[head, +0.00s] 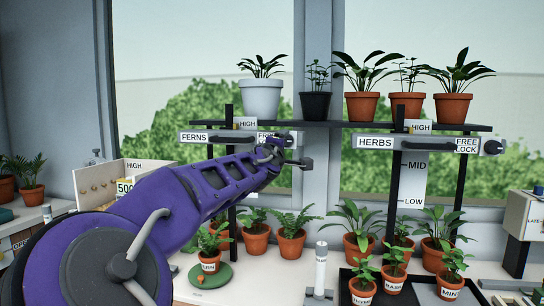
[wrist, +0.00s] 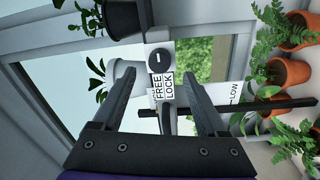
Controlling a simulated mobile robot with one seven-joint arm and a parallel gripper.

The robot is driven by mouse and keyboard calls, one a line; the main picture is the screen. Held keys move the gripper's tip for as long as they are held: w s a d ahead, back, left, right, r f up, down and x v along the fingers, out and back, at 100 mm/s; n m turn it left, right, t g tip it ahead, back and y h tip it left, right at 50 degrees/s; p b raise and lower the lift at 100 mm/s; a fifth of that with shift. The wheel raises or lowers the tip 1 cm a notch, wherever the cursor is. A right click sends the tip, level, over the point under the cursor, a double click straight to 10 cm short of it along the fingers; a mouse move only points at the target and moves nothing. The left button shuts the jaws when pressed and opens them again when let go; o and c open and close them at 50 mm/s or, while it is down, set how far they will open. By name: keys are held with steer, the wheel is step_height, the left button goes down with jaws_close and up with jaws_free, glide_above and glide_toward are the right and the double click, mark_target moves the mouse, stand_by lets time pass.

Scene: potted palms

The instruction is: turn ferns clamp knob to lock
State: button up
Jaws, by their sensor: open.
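The ferns clamp bar (head: 205,137), labelled FERNS, crosses a dark upright below the top shelf. Its FREE/LOCK label (head: 265,135) is partly covered by my gripper (head: 297,153) in the head view, and the knob is hard to make out there. In the wrist view the round dark knob (wrist: 160,60), with a short pale line on its face, sits beside the FREE/LOCK label (wrist: 163,90). My gripper (wrist: 156,58) is open, its two dark fingers to either side of the knob in the picture. I cannot tell whether they touch it.
The herbs clamp bar (head: 375,142) has its own dark knob (head: 492,147) to the right. Several potted plants stand on the top shelf (head: 345,124) above. More pots stand below, some in a black tray (head: 415,292). A window is behind.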

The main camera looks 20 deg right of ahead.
steer(key=v, duration=1.2)
